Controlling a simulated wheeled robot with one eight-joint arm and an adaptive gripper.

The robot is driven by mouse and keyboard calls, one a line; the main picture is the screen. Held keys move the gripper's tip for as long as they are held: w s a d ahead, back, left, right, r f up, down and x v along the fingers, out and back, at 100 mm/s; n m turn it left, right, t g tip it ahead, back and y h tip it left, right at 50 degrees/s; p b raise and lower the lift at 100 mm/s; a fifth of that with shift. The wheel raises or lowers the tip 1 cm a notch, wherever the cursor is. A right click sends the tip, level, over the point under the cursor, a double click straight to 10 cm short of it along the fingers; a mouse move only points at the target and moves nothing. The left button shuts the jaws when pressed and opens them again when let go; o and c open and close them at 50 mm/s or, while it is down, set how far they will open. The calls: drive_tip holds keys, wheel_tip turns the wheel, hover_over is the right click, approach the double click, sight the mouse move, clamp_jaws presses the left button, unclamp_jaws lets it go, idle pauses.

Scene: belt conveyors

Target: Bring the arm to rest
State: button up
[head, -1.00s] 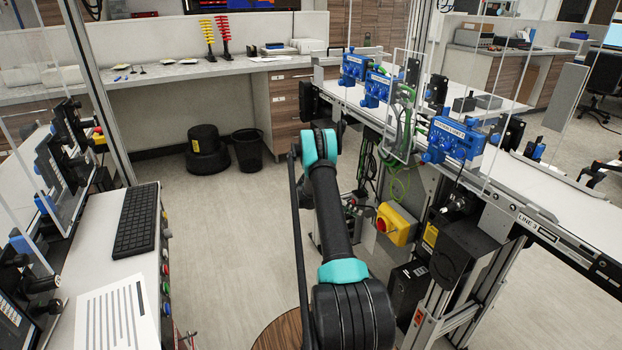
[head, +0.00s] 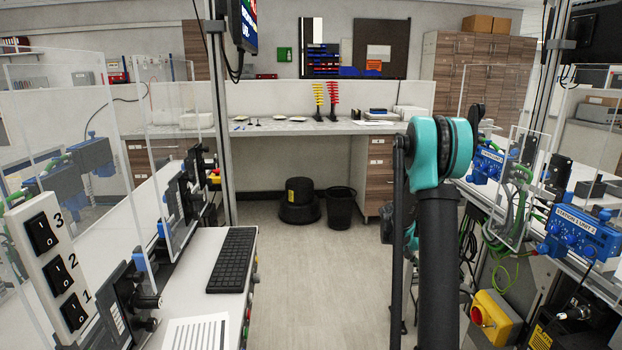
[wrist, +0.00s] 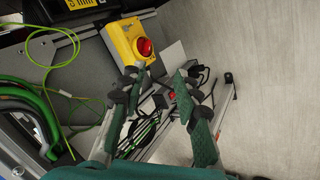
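My arm (head: 437,230) rises at the right of the head view, with a teal and black joint (head: 440,152) at its top. My gripper is not clearly visible there. In the wrist view my gripper (wrist: 158,78) points over the floor beside the line. Its two green fingers are apart, with nothing held between them. A yellow box with a red button (wrist: 130,42) shows just beyond the fingertips; it also shows low right in the head view (head: 494,318).
A conveyor line with blue station units (head: 578,235) stands close on the right. Green cables (wrist: 45,110) hang near the gripper. A desk with a keyboard (head: 232,260) and a switch panel (head: 52,262) are on the left. A black bin (head: 341,207) stands far back; floor between is clear.

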drive_tip(key=s+a+r+n+t+y, duration=0.1)
drive_tip(key=s+a+r+n+y, duration=0.15)
drive_tip(key=s+a, duration=0.3)
drive_tip(key=s+a+r+n+t+y, duration=0.1)
drive_tip(key=s+a+r+t, duration=0.15)
drive_tip(key=s+a, duration=0.35)
drive_tip(key=s+a+n+t+y, duration=0.1)
drive_tip(key=s+a, duration=0.4)
drive_tip(key=s, duration=0.3)
drive_tip(key=s+a+f+n+y, duration=0.1)
drive_tip(key=s+a+n+y, duration=0.1)
drive_tip(key=s+a, duration=0.3)
drive_tip(key=s, duration=0.4)
drive_tip(key=shift+s+f+t, duration=0.15)
drive_tip(key=shift+f+t, duration=0.05)
drive_tip(key=shift+t, duration=0.15)
